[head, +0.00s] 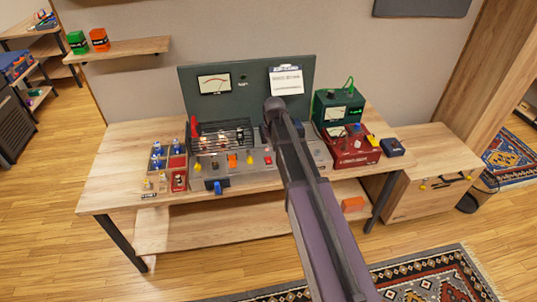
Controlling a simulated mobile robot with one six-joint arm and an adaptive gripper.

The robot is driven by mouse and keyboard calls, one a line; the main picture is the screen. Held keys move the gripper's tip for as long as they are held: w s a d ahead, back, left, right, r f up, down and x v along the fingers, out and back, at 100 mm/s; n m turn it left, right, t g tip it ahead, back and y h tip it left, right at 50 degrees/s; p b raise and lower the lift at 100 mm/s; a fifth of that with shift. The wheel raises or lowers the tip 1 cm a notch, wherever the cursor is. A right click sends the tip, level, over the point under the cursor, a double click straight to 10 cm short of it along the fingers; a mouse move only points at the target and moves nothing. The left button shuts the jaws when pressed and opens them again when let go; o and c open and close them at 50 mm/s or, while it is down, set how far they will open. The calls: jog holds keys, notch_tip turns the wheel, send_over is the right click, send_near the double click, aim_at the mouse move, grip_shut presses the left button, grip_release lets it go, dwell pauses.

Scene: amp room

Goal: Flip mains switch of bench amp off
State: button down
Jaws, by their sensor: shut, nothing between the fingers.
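The bench amp (207,181) sits on the wooden workbench (120,191), with a dark green back panel (245,80) that carries a meter (214,84). A caged section (222,134) stands in front of the panel. Along the amp's front are small coloured controls: an orange one (232,160), a yellow one (250,159) and a red one (267,160). I cannot tell which is the mains switch or how it is set. My arm crosses the picture from the bottom and covers the amp's right part. My gripper does not show; the arm appears to hide it.
A green meter box (340,106) and a red unit (353,150) stand on the bench's right, beside a small blue box (392,147). A sectioned tray (158,158) is at the left. A wall shelf (130,48) hangs at upper left. A patterned rug (430,275) lies in front.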

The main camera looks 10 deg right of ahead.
jog(key=w, duration=0.3)
jog(key=shift+w+r, duration=0.1)
jog(key=shift+r, duration=0.3)
jog(key=shift+f, duration=0.2)
jog(key=b, duration=1)
send_over(268, 161)
jog(key=x, duration=0.3)
jog(key=s+x, duration=0.1)
jog(key=x, duration=0.2)
jog(key=s+x, duration=0.1)
jog(key=x, duration=0.2)
jog(key=shift+w+d+f, duration=0.1)
jog(key=shift+d+f, duration=0.1)
jog(key=shift+f, duration=0.2)
jog(key=shift+s+f+b, duration=0.1)
jog(key=shift+f+b, duration=0.75)
jog(key=shift+f, duration=0.05)
jog(key=shift+s+f+b, duration=0.15)
jog(key=shift+f+b, duration=0.7)
jog(key=shift+f, duration=0.1)
